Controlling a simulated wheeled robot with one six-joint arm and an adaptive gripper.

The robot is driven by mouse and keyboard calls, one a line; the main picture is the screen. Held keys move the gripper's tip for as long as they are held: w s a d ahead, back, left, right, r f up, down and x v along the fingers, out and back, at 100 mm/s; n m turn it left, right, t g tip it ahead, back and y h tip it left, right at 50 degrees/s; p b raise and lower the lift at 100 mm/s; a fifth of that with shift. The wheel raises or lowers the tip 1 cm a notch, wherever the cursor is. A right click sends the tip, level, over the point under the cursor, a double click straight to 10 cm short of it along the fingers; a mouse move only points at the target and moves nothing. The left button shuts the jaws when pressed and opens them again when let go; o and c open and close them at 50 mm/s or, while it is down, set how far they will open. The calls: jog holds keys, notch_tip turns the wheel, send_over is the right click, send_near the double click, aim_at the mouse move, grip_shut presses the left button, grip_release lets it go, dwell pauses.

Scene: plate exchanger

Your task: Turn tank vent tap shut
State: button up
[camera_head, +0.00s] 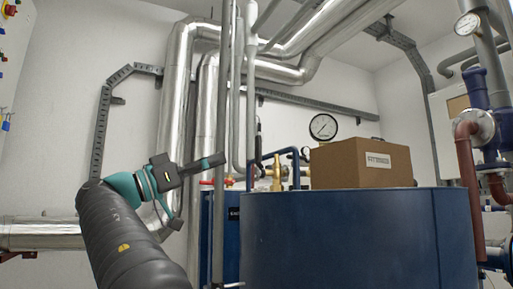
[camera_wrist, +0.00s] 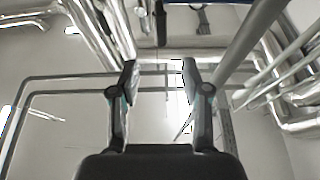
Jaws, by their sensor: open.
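A large blue tank (camera_head: 350,240) fills the lower right of the head view. A brass valve with a tap body (camera_head: 277,175) stands at its back left rim, beside blue pipework. A small red handle (camera_head: 216,182) shows further left, by a grey vertical pipe. I cannot tell which of these is the tank vent tap. My gripper (camera_head: 220,160) is left of the tank and points right, above the red handle in the picture. In the wrist view my gripper (camera_wrist: 158,75) is open, with nothing between its fingers.
A cardboard box (camera_head: 362,163) sits on the tank top. Grey vertical pipes (camera_head: 222,110) stand close to my gripper. A round gauge (camera_head: 323,127) is on the wall behind. Red-brown and blue pipes (camera_head: 472,180) stand at the right. Silver ducts (camera_head: 180,90) run behind my arm.

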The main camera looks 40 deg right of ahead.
aim_at(255, 147)
jog(key=p+x, duration=0.1)
jog(key=x, duration=1.1)
jog(key=shift+d+p, duration=0.25)
jog(key=shift+p, duration=0.15)
grip_shut()
